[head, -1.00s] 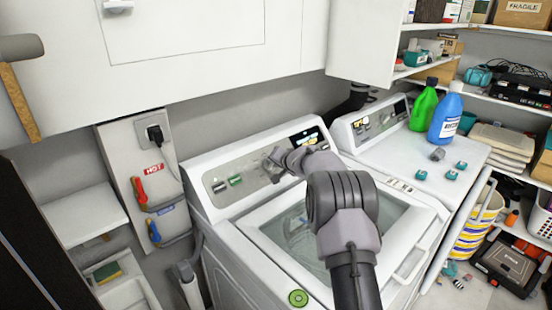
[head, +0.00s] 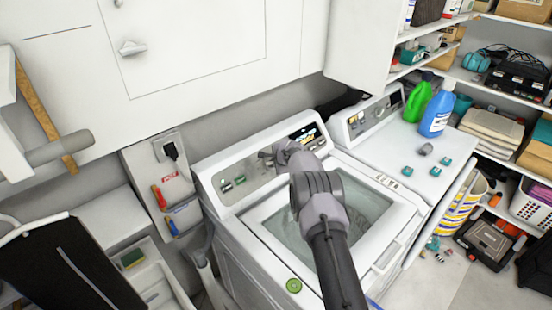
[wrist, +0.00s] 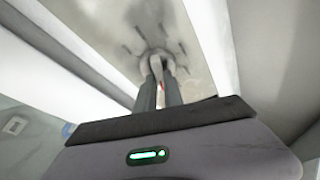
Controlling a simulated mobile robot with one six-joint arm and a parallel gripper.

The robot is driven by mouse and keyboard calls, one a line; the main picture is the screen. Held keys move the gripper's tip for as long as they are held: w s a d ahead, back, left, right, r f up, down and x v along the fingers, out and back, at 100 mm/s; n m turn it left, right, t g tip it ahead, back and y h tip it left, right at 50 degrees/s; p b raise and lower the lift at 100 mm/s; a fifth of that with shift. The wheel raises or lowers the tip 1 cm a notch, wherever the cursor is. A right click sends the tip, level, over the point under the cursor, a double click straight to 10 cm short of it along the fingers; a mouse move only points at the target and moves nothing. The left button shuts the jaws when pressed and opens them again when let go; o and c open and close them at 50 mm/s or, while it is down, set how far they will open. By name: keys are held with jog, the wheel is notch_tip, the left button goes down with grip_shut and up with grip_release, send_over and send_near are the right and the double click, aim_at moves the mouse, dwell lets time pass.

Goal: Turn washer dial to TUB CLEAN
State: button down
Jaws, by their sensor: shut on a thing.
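The white washer (head: 232,228) stands at the middle, with a grey control panel (head: 247,171) along its back. Its dial (wrist: 152,57) shows in the wrist view as a round grey knob with marks around it on the panel. My gripper (wrist: 160,66) is shut on the dial, with its two dark fingers close together at the knob. In the head view my gripper (head: 268,157) is at the panel, and my wrist and arm hide part of the panel and lid. The dial's lettering, including TUB CLEAN, is too small or blurred to read.
A dryer (head: 412,168) stands to the right, with a green bottle (head: 414,105), a blue bottle (head: 437,112) and small teal items on top. White cabinets (head: 200,45) hang above the washer. A green round object (head: 294,286) sits at the washer's front. Shelves are at right.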

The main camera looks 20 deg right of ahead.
jog(key=shift+f+m+b, duration=0.2)
jog(key=shift+m+b, duration=0.3)
jog(key=shift+b, duration=0.2)
jog(key=shift+r+m+g+b, duration=0.1)
jog(key=shift+m+g+b, duration=0.2)
jog(key=shift+m+b, duration=0.3)
jog(key=c, duration=1.5)
grip_release()
jog(key=shift+r, duration=0.1)
jog(key=shift+o, duration=0.2)
